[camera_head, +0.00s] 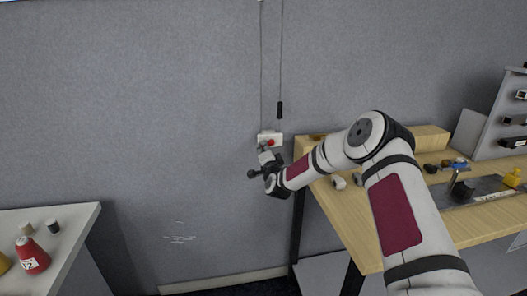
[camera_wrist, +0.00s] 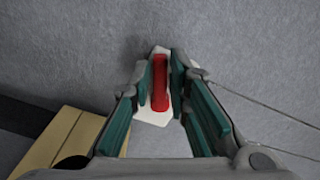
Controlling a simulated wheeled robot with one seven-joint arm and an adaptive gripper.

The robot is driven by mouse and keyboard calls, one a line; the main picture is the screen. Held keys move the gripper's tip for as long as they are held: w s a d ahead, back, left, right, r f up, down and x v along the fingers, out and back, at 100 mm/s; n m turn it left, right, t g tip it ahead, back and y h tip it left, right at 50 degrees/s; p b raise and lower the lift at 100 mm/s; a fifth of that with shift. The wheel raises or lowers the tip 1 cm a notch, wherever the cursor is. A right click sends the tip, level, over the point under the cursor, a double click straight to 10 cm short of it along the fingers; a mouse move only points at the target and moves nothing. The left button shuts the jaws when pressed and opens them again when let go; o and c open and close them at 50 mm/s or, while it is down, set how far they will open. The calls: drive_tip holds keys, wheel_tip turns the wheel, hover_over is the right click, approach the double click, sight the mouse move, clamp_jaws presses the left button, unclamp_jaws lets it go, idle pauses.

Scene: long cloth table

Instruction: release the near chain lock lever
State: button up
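A red lever (camera_wrist: 160,84) sits on a white plate (camera_wrist: 153,119) fixed to the grey wall. In the wrist view my gripper (camera_wrist: 162,78) has its two teal-padded fingers on either side of the lever, with narrow gaps seeming to show. In the head view the white lock plate (camera_head: 277,136) shows a small red part (camera_head: 270,142), and my gripper (camera_head: 267,158) is just below and in front of it. A thin cord or chain (camera_head: 262,70) hangs down the wall to the plate. Another (camera_head: 281,50) ends in a black handle (camera_head: 280,109) above it.
A wooden workbench (camera_head: 340,219) with several small items stands right of the plate, under my arm. A white-topped table (camera_head: 62,237) with a red weight-like object (camera_head: 32,258) is at lower left.

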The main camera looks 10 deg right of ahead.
clamp_jaws()
drive_tip(key=m, duration=0.1)
drive_tip(key=r+m+b, duration=0.1)
drive_tip(key=shift+a+m, duration=0.1)
drive_tip(key=shift+m, duration=0.3)
drive_tip(key=o, duration=0.7)
unclamp_jaws()
drive_tip(key=shift+c, duration=0.2)
drive_tip(key=s, duration=1.2)
drive_tip(key=shift+a, duration=0.1)
